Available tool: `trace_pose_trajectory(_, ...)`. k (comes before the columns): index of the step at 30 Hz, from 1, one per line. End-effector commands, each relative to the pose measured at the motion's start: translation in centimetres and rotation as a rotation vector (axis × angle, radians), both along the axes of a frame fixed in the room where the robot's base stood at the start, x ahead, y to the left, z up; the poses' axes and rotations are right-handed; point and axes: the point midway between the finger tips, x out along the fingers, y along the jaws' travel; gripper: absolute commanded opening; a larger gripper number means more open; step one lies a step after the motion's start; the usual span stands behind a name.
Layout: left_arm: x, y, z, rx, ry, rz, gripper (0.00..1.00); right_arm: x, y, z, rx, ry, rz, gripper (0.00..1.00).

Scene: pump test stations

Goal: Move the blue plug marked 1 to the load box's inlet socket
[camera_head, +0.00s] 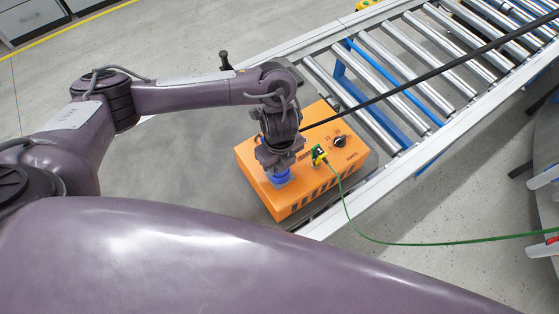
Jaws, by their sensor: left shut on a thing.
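An orange box (303,197) with a black knob, dark lettering and slots along its front stands on a grey surface at the middle; it looks like the load box. My left gripper (278,167) points down over the left part of its top. It is shut on the blue plug (279,178), which is right at the box top. The gripper hides most of the plug, its mark and the socket under it, so I cannot tell whether it is seated. A black cable runs from the gripper to the upper right. My right gripper is not in view.
A yellow-green plug (318,154) marked 1 stands on the box, close right of my gripper. Its green cable (430,243) runs right. A roller conveyor (400,75) lies behind and right. Grey cabinets (30,18) stand at the far left.

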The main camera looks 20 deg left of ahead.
Motion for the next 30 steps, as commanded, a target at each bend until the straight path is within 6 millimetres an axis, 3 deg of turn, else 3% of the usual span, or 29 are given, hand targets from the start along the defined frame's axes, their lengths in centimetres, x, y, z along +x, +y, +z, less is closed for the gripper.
trace_pose_trajectory(3, 0.0, 0.0, -0.3, -0.001, -0.001, 0.000, 0.04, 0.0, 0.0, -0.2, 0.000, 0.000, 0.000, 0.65)
trace_pose_trajectory(4, 0.0, 0.0, -0.2, -0.001, -0.001, 0.000, 0.44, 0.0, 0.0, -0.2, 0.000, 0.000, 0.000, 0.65)
trace_pose_trajectory(9, 0.0, 0.0, -0.2, 0.000, 0.000, 0.000, 0.66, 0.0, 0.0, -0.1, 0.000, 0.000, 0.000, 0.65)
trace_pose_trajectory(19, 0.0, 0.0, 0.3, 0.000, -0.001, -0.001, 0.66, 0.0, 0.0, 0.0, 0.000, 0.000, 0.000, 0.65)
trace_pose_trajectory(30, 0.2, 0.0, 6.1, 0.001, -0.004, -0.002, 0.66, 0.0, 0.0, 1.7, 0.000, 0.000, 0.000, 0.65)
